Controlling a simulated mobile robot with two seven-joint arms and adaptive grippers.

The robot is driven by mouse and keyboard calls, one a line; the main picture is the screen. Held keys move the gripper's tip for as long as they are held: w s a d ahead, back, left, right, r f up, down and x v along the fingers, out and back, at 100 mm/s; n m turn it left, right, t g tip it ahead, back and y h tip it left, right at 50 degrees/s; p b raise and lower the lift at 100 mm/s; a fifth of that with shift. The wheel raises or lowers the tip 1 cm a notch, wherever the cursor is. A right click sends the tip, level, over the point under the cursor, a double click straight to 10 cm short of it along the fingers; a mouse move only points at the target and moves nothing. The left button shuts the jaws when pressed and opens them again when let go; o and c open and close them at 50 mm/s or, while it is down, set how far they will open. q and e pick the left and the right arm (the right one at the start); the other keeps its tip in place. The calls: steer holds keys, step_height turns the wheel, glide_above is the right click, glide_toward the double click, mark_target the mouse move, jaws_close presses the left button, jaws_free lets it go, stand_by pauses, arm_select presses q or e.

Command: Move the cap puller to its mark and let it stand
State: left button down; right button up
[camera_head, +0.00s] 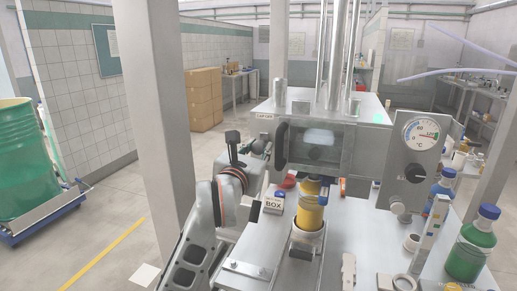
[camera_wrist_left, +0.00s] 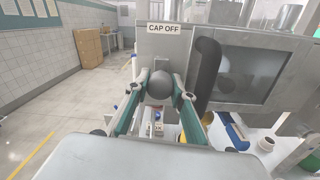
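The cap puller appears to be the lever with a dark ball knob (camera_wrist_left: 160,85) below the CAP OFF label in the left wrist view. My left gripper (camera_wrist_left: 161,88) has one finger on each side of this knob, and they look pressed against it. In the head view my left gripper (camera_head: 257,150) reaches the left side of the machine, near the CAP OFF label (camera_head: 265,116); the knob is hard to make out there. I cannot make out the puller's mark. My right gripper is not in view.
The machine's dark window (camera_head: 316,143) and black handle (camera_wrist_left: 206,75) are close right of the gripper. A yellow cylinder (camera_head: 310,213) stands in a white holder, beside a BOX label (camera_head: 273,205). Green (camera_head: 473,243) and blue-capped bottles crowd the right. A pillar (camera_head: 160,110) stands left.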

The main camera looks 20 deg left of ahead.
arm_select(q)
steer(key=shift+r+p, duration=1.85)
steer(key=shift+r, duration=0.7)
steer(key=shift+f, duration=0.1)
steer(key=c, duration=2)
jaws_free()
steer(key=shift+s, duration=0.1)
steer(key=s, duration=1.2)
steer(key=shift+w, duration=0.1)
